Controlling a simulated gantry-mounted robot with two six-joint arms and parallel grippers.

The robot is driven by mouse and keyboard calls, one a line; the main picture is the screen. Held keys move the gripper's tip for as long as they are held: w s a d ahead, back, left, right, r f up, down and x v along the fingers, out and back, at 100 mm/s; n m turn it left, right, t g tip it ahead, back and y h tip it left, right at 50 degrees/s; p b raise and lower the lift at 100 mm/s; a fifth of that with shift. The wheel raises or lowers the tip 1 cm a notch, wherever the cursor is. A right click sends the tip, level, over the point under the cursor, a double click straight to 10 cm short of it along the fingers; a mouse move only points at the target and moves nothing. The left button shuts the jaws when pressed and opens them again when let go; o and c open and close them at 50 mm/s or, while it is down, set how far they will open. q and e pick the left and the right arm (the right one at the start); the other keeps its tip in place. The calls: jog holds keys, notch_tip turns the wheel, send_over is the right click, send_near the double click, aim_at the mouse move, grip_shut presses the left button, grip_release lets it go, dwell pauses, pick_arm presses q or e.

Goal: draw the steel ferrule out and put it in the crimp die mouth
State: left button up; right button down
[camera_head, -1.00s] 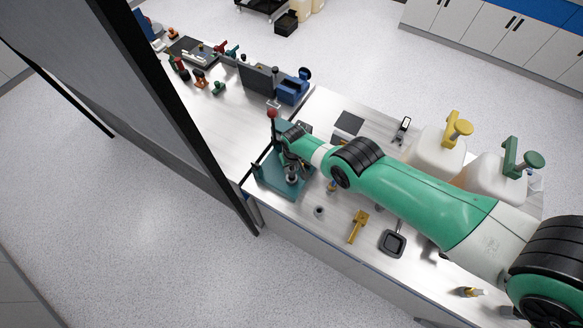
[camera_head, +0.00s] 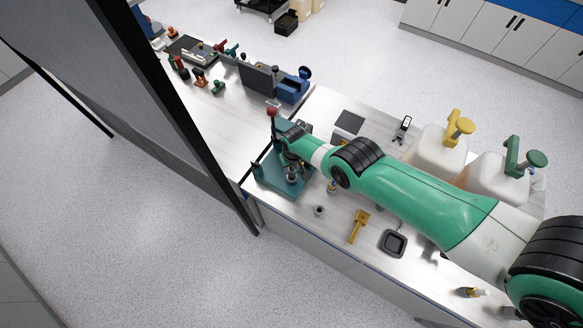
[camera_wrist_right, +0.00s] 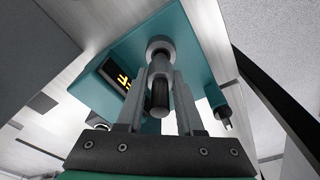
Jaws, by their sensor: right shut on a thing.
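My right gripper (camera_head: 290,158) is over the teal bench press (camera_head: 268,182), at the bench's front left. In the right wrist view the two grey fingers of my right gripper (camera_wrist_right: 160,78) are shut on a grey, dark-ended cylinder, taken as the steel ferrule (camera_wrist_right: 160,94). A round grey collar (camera_wrist_right: 160,45) on the teal body lies just beyond the fingertips, in line with the ferrule. I cannot tell whether the ferrule touches the collar or whether the collar is the crimp die mouth. My left gripper is out of view.
A red-knobbed lever (camera_head: 271,112) stands beside my right wrist. A small grey cup (camera_head: 319,211), a yellow tool (camera_head: 358,225) and a black tray (camera_head: 393,243) lie to the right. A blue vise (camera_head: 292,90) stands behind. Two white jugs (camera_head: 436,150) stand at the back right.

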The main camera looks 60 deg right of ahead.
jog(key=shift+f+b, duration=1.5)
jog(key=shift+f, duration=0.1)
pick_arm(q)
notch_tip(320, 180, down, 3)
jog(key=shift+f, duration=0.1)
pick_arm(e)
jog(key=shift+c, duration=2.3)
grip_release()
jog(key=shift+r, duration=0.1)
